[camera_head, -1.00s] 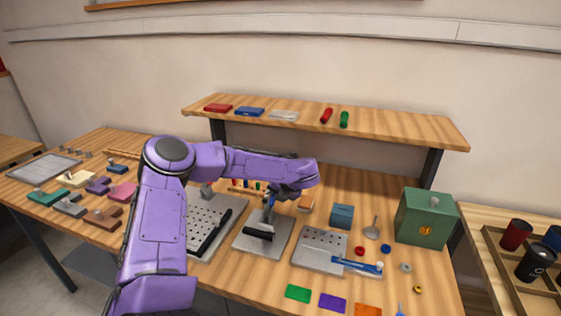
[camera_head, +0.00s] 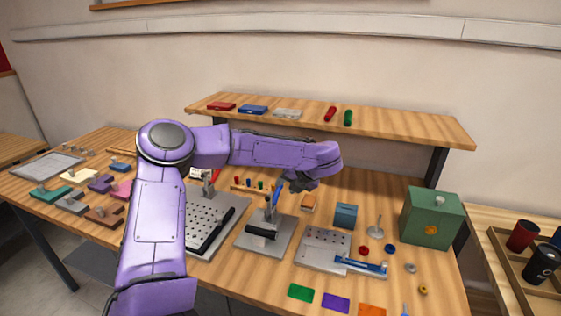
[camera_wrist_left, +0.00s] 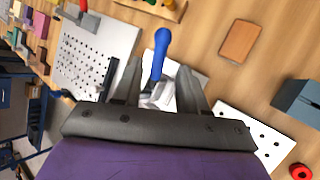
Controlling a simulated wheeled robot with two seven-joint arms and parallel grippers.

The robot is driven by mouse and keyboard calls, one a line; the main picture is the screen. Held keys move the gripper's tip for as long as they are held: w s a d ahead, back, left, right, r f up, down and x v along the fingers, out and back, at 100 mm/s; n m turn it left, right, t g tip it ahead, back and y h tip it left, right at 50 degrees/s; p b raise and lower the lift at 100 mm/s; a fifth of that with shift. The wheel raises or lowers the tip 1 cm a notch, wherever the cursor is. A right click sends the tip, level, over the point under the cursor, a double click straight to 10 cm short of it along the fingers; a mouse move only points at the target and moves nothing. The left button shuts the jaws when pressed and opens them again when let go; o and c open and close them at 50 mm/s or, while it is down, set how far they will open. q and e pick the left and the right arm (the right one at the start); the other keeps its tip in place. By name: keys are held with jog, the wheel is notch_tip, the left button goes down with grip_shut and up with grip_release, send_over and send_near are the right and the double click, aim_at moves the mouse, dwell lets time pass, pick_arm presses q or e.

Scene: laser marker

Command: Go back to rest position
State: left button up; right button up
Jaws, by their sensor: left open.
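My left arm comes in from the left in the head view, and its gripper (camera_head: 300,184) hangs over the middle of the workbench (camera_head: 400,178). In the left wrist view the two fingers of the left gripper (camera_wrist_left: 155,82) are spread apart. A lever with a blue handle (camera_wrist_left: 161,50) shows between and beyond them. That blue handle (camera_head: 277,197) belongs to a clamp on a small grey plate (camera_head: 284,238) in the head view, and the gripper is above and to the right of it, apart. I see nothing held. My right gripper is not in view.
A raised shelf (camera_head: 400,124) stands behind the arm. A perforated plate (camera_head: 230,211), another holed plate (camera_head: 318,247), a blue-grey block (camera_head: 345,216) and a green box (camera_head: 432,217) stand on the bench. Coloured cards (camera_head: 301,292) lie near the front edge.

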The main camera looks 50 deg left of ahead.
pick_arm(q)
jog(key=shift+v, duration=1.35)
